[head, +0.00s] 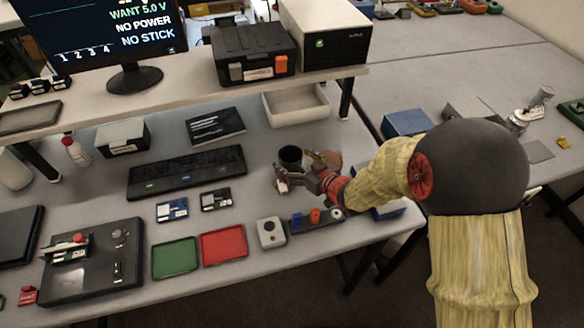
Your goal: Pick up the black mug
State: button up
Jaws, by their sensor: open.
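The black mug (290,157) stands upright on the grey table, right of the keyboard and in front of the white bin. My gripper (298,171) reaches in from the right, low over the table, with its fingers apart at the mug's front right side. The fingers cover the mug's lower right part, and I cannot tell whether they touch it. A brown round coaster-like disc (331,157) lies partly hidden behind the gripper.
A white bin (296,104) stands behind the mug under the shelf (180,92). A black keyboard (186,172) lies to the left. A red tray (223,245), a green tray (175,258), a grey button box (270,232) and a block holder (308,220) lie in front.

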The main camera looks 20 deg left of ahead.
jog(key=shift+w+a+f, duration=0.15)
jog(key=shift+w+a, duration=0.2)
jog(key=shift+a, duration=0.15)
jog(key=shift+c, duration=0.3)
jog(key=c, duration=1.4)
jog(key=shift+c, duration=0.4)
